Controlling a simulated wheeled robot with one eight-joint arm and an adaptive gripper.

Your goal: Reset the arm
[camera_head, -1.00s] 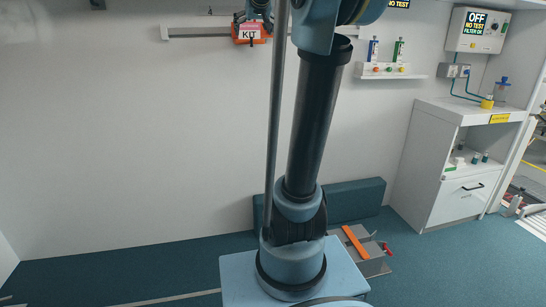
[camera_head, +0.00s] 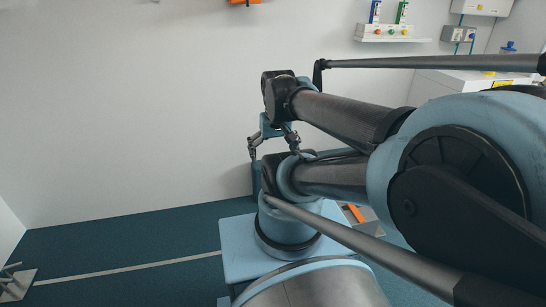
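My arm is folded, with its large blue joint close to the camera on the right and its links reaching left over my light-blue base. My gripper (camera_head: 275,154) hangs at the end of the arm, left of the picture's middle, pointing down in front of the white wall. Its two dark fingers are spread apart, and I see nothing between them. Part of the gripper's inner side is small and hard to make out.
An orange kit (camera_head: 243,2) on the wall is cut off by the top edge. A white cabinet (camera_head: 440,84) stands behind my arm. An orange strip (camera_head: 356,214) lies low beside my base. Floor at left is mostly clear.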

